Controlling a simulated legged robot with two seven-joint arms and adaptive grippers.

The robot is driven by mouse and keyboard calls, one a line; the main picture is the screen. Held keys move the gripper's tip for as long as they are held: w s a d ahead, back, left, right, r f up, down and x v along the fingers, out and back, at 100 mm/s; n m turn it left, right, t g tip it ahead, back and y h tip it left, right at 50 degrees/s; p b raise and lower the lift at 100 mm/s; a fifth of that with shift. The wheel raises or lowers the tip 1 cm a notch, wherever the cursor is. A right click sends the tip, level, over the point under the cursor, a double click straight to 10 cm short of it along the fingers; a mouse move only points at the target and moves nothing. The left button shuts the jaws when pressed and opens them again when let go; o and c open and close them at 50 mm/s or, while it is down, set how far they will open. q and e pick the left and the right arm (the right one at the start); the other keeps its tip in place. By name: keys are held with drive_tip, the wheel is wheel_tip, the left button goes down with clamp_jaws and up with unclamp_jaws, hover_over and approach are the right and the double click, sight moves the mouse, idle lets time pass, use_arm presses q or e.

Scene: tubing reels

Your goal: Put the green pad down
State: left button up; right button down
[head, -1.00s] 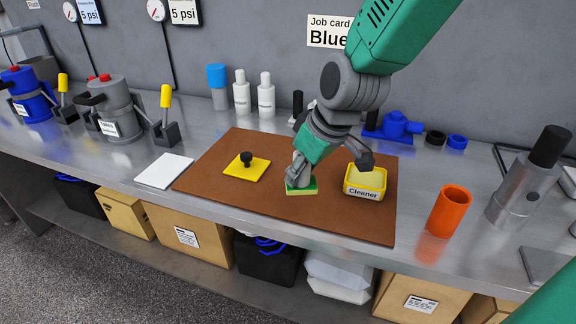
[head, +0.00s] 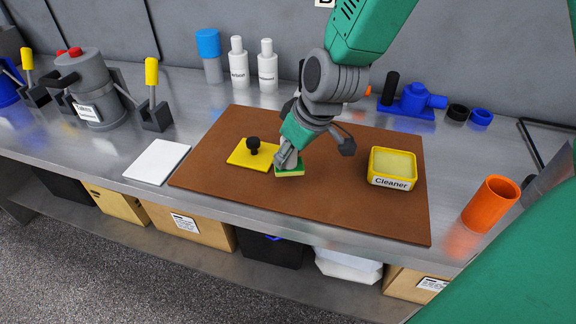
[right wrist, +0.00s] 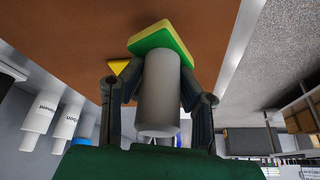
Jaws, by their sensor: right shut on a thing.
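The green pad (head: 290,173) is a small block with a green upper layer and a yellow lower layer. It also shows in the right wrist view (right wrist: 163,38), with a pale grey cylindrical handle (right wrist: 158,95) rising from its green face. My right gripper (head: 286,158) is shut on this handle, with a finger on each side in the right wrist view (right wrist: 155,90). The pad is at or just above the brown mat (head: 330,210), close to the right of a yellow plate; I cannot tell if it touches the mat. My left gripper is not in view.
The yellow plate with a black knob (head: 253,153) lies left of the pad. A yellow Cleaner tray (head: 392,168) stands on the mat's right. A white sheet (head: 157,162) and an orange cup (head: 490,204) flank the mat. The mat's front and middle right are clear.

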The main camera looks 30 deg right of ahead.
sight(288, 165)
wheel_tip(288, 165, down, 4)
drive_tip(key=shift+w, duration=0.15)
drive_tip(key=shift+a+r, duration=0.15)
drive_tip(key=c, duration=1.2)
unclamp_jaws()
drive_tip(key=shift+d+r, duration=0.2)
drive_tip(key=shift+r, duration=0.15)
drive_tip(key=p+v, duration=0.1)
drive_tip(key=v, duration=1)
drive_tip(key=shift+s, duration=0.25)
